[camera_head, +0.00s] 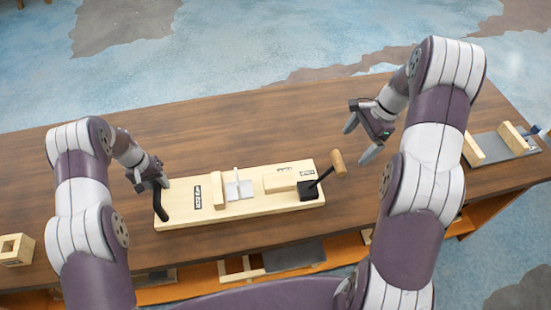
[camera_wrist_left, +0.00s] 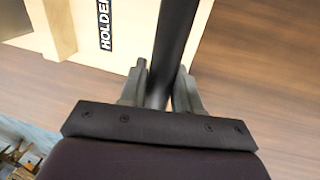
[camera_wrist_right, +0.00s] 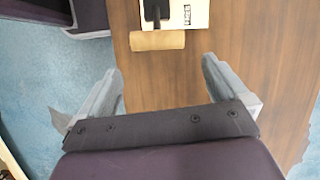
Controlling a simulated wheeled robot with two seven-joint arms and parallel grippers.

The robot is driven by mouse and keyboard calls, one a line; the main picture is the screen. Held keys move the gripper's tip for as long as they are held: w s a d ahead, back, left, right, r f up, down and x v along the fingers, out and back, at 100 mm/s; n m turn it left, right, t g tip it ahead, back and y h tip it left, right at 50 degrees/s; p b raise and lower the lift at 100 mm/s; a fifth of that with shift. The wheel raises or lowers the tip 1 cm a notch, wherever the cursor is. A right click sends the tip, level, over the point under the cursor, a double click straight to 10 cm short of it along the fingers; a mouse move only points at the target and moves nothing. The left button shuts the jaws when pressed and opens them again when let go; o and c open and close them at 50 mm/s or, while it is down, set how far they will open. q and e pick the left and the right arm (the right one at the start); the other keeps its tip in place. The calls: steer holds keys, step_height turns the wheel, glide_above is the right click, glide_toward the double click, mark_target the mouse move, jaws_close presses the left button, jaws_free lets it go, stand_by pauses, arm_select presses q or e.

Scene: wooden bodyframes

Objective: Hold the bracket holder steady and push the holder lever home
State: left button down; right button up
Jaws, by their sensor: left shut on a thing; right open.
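The bracket holder (camera_head: 240,212) is a long pale wooden board with a label, lying on the brown table. A black bar handle (camera_head: 160,203) stands at its left end. My left gripper (camera_head: 153,185) is shut on this handle, and the left wrist view shows the handle (camera_wrist_left: 174,50) between the fingers. The holder lever (camera_head: 326,174) rises from a black block at the board's right end, tilted to the right, with a wooden grip (camera_wrist_right: 157,40) on top. My right gripper (camera_head: 361,142) is open and empty, above and to the right of the grip, apart from it.
A white bracket piece (camera_head: 239,188) stands on the board beside a wooden block (camera_head: 218,190). A grey plate with wooden blocks (camera_head: 493,146) lies at the table's right end. A hollow wooden block (camera_head: 16,249) sits at the left. The table (camera_head: 240,130) behind the board is clear.

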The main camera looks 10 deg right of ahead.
mark_target(338, 160)
steer(key=shift+m+y, duration=0.3)
steer(key=shift+m, duration=0.4)
steer(key=x, duration=0.5)
steer(key=a+x, duration=0.1)
steer(key=x, duration=0.5)
steer(key=shift+s+a, duration=0.1)
steer(key=shift+a, duration=0.05)
steer(key=c, duration=1.2)
